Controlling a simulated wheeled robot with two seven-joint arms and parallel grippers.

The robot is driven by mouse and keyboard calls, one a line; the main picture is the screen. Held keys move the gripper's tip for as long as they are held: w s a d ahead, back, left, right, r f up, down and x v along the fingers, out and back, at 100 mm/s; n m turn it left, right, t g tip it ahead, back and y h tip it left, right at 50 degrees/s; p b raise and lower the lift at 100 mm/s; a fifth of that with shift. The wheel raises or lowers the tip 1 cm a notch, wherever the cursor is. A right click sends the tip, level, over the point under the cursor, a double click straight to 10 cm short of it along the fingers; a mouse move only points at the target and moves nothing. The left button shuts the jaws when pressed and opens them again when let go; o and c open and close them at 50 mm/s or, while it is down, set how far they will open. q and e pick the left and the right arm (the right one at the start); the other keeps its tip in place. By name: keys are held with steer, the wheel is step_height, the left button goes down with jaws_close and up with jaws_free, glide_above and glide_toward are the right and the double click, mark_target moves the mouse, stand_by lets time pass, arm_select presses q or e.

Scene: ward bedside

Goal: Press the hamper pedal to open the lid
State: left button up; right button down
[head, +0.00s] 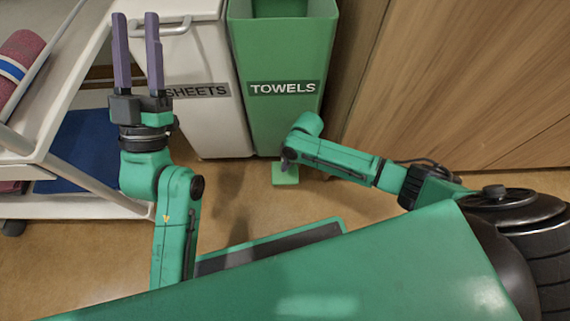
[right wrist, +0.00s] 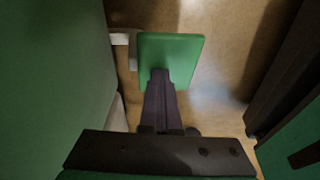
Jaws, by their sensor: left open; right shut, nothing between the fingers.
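The green hamper (head: 277,115) labelled TOWELS stands at the back centre; its top edge is cut off, and a darker green recess shows there. I cannot tell how its lid stands. Its green pedal (head: 286,178) sticks out low at the front. In the right wrist view the square pedal (right wrist: 178,48) joins a pale bar. My right gripper (right wrist: 160,74) is shut and empty, its fingertips overlapping the pedal's near edge; I cannot tell whether they touch. In the head view my arm mostly hides it. My left gripper (head: 138,55) is open and empty, pointing up, left of the hamper.
A white hamper (head: 205,125) labelled SHEETS stands directly left of the green one. A white cart (head: 85,206) with a rolled red towel (head: 18,65) is at the left. A wooden cabinet (head: 460,80) fills the right. Bare floor lies around the pedal.

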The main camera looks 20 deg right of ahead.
steer(key=a+p+v, duration=0.1)
steer(key=p+v, duration=0.7)
steer(key=shift+a+r, duration=0.3)
steer(key=shift+a, duration=0.15)
steer(key=shift+w, duration=0.15)
